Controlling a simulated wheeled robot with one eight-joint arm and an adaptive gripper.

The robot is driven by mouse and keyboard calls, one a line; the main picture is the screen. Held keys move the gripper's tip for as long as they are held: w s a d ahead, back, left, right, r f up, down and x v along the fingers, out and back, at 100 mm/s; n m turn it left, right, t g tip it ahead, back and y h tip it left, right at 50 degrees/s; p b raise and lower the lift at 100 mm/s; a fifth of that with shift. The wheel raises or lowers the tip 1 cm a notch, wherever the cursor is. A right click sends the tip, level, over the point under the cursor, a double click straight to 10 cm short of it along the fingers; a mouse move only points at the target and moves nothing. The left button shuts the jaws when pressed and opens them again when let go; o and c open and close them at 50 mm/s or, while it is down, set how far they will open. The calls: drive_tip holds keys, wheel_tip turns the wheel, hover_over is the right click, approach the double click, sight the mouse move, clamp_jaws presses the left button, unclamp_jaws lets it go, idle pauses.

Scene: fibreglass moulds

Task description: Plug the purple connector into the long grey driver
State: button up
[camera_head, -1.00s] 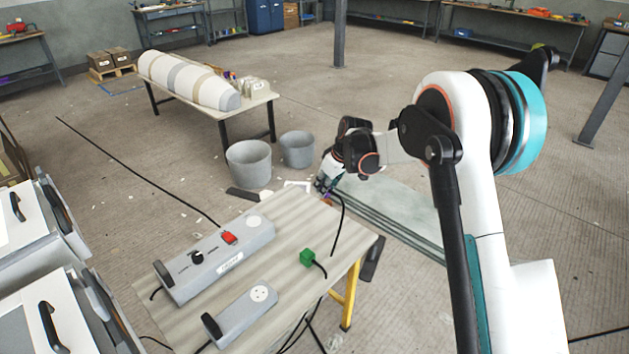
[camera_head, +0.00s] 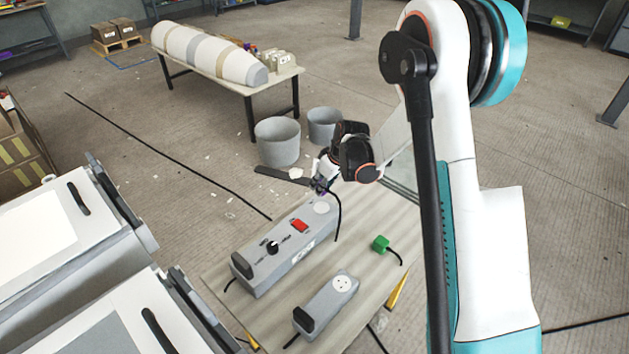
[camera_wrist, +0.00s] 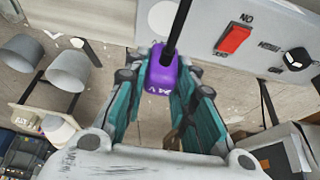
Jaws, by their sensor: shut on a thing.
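The purple connector (camera_wrist: 162,72) is held between the teal fingers of my gripper (camera_wrist: 160,82), with its black cable running past the finger ends in the wrist view. In the head view my gripper (camera_head: 320,187) is just above the far end of the long grey driver (camera_head: 280,258). The driver's round socket (camera_head: 321,207) is at that end, below the gripper. In the wrist view the socket (camera_wrist: 166,17) lies beyond the connector, partly hidden by the cable. The connector looks apart from the socket; the exact gap cannot be told.
A shorter grey driver (camera_head: 325,306) with a round socket lies nearer on the bench (camera_head: 378,205). A green connector (camera_head: 380,244) with a black cable lies to its right. The long driver carries a red switch (camera_head: 299,226) and a black knob. Grey buckets (camera_head: 278,142) stand beyond the bench.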

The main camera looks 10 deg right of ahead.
sight(324, 195)
drive_tip(key=shift+f, duration=0.2)
drive_tip(key=shift+d+f+b, duration=0.1)
drive_tip(key=shift+f+b, duration=1.45)
drive_tip(key=shift+f, duration=1.15)
drive_tip(key=shift+b, duration=0.55)
idle(0.6)
drive_tip(key=shift+f+b, duration=0.55)
drive_tip(key=shift+f, duration=0.05)
drive_tip(key=o, duration=1.1)
drive_tip(key=shift+r, duration=0.1)
drive_tip(key=v, duration=1.2)
drive_tip(key=shift+s, duration=0.1)
